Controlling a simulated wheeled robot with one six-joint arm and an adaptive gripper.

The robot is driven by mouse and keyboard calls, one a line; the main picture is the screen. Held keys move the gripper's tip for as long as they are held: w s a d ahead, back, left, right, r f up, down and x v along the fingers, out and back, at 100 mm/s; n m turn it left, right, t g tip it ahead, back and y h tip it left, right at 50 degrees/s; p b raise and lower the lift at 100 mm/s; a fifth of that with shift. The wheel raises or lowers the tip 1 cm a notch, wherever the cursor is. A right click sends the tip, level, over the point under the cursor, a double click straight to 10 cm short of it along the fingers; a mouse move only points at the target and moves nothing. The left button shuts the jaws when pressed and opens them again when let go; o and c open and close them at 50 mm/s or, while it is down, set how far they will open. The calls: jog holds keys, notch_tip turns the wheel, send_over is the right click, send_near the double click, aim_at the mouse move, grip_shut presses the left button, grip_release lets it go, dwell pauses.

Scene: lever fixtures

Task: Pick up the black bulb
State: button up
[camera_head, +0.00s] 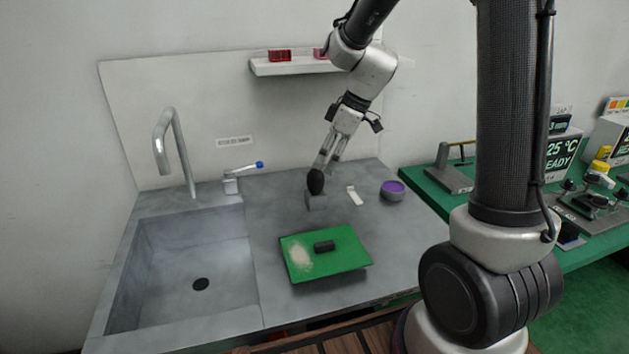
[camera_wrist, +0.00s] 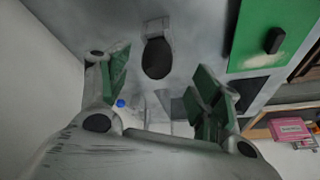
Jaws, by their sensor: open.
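The black bulb (camera_head: 316,182) sits upright on a small grey block (camera_head: 316,202) on the grey counter, behind the green tray. In the wrist view the black bulb (camera_wrist: 158,59) lies ahead of my gripper, between the lines of its two fingers, with its grey block (camera_wrist: 157,27) beyond it. My gripper (camera_head: 326,165) is just above and beside the bulb in the head view. Its green-padded fingers (camera_wrist: 160,88) are spread apart with nothing between the pads. I cannot tell whether a fingertip touches the bulb.
A green tray (camera_head: 347,262) holds a black block (camera_head: 324,246) and pale powder. A shelf (camera_head: 290,67) hangs above.

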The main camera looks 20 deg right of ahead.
aim_at(320, 171)
jog(key=shift+n, duration=0.9)
jog(key=x, duration=0.8)
jog(key=shift+w+a+r, duration=0.1)
jog(key=shift+w+r, duration=0.05)
jog(key=shift+w, duration=0.1)
jog(key=shift+c, duration=0.5)
jog(key=c, duration=1)
